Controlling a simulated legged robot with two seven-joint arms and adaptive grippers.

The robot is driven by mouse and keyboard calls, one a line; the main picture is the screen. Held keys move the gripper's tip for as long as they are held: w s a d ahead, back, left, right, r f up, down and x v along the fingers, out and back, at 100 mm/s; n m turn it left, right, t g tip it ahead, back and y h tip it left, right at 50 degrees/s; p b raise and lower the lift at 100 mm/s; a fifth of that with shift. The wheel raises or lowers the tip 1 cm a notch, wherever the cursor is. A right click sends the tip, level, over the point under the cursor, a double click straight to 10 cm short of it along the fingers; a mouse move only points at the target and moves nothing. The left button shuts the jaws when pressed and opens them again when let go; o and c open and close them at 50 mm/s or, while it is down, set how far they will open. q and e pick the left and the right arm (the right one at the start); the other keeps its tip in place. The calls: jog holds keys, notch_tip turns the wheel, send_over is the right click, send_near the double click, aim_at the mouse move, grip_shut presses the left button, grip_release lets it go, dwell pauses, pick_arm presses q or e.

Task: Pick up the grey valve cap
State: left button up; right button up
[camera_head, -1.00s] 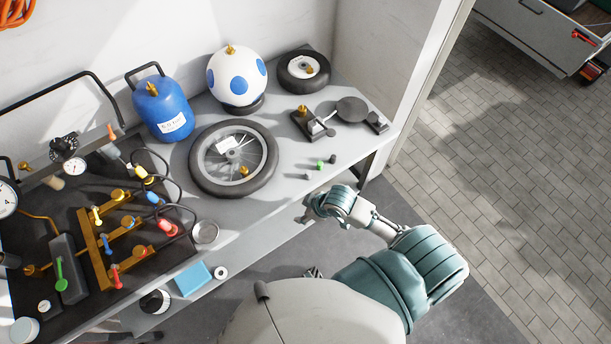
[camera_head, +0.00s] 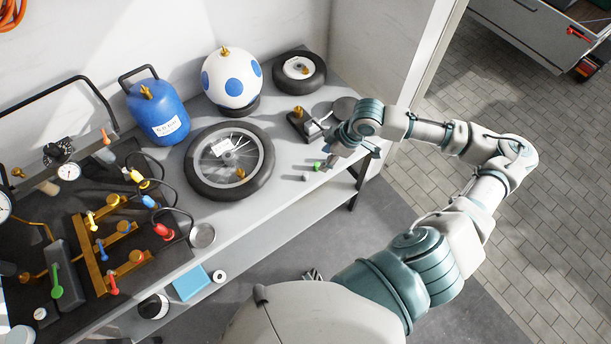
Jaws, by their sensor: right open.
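The grey valve cap (camera_head: 305,177) is a small light-grey piece standing near the front edge of the workbench (camera_head: 262,207). A green cap (camera_head: 317,165) stands just behind it to the right. My right gripper (camera_head: 333,162) is open over the bench edge, to the right of the green cap and a short way from the grey cap. It covers the spot of a darker cap, so I cannot clearly make that one out. My left gripper is not in view.
A spoked wheel (camera_head: 262,178) lies left of the caps. A blue canister (camera_head: 152,108), a spotted ball (camera_head: 217,75) and a small wheel (camera_head: 318,73) stand at the back.

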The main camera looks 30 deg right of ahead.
jog(key=b, duration=0.1)
send_near(306, 173)
jog(key=x, duration=0.4)
jog(key=shift+s+f, duration=0.3)
jog(key=shift+f, duration=0.15)
jog(key=x, duration=0.4)
jog(key=b+x, duration=0.1)
jog(key=x, duration=0.1)
jog(key=shift+w+a+r, duration=0.15)
jog(key=shift+w+r, duration=0.05)
jog(key=shift+w, duration=0.15)
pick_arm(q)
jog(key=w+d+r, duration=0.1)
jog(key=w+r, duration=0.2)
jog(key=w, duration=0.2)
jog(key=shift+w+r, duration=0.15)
pick_arm(e)
jog(key=c, duration=0.8)
